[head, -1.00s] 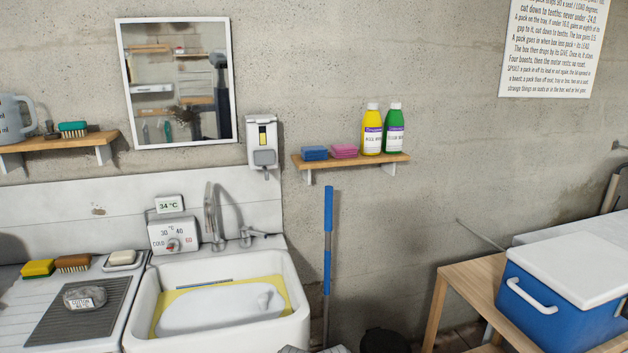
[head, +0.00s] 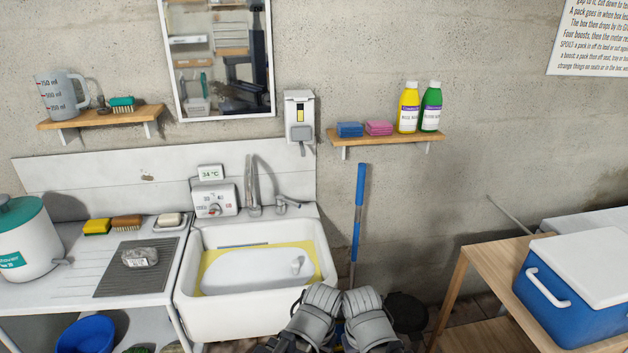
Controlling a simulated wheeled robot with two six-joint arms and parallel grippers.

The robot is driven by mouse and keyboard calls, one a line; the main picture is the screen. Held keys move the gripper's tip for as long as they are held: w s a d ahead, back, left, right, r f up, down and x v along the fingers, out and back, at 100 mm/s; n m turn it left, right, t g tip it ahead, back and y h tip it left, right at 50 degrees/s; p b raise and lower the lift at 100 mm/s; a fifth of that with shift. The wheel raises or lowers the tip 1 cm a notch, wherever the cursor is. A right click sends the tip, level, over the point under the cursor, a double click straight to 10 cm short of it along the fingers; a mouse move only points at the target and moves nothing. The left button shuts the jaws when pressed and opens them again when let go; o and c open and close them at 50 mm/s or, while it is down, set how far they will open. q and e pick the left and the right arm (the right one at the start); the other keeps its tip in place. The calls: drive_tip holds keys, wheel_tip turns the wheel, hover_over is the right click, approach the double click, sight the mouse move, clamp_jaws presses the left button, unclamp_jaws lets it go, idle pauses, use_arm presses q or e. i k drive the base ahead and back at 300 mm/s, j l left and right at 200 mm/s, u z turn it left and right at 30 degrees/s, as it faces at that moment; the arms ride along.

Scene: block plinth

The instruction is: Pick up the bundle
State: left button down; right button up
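A small grey wrapped bundle (head: 140,257) with a paper label lies on the dark ribbed mat (head: 118,282) of the drainboard, left of the sink. The label's print is too small to read now. Two grey ribbed parts of my arms show side by side at the bottom centre, in front of the sink's right corner. No fingertips of either gripper can be seen, and nothing of mine is near the bundle.
The white sink (head: 190,318) holds a pale tub. Sponge, brush and soap stand behind the mat; a white-and-teal canister (head: 25,243) stands left. A blue bucket (head: 86,336) is below. A blue-handled pole (head: 359,205) stands right of the sink; a blue cooler (head: 562,308) is far right.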

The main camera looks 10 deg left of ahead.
sight(140, 257)
drive_tip(key=u, duration=1.45)
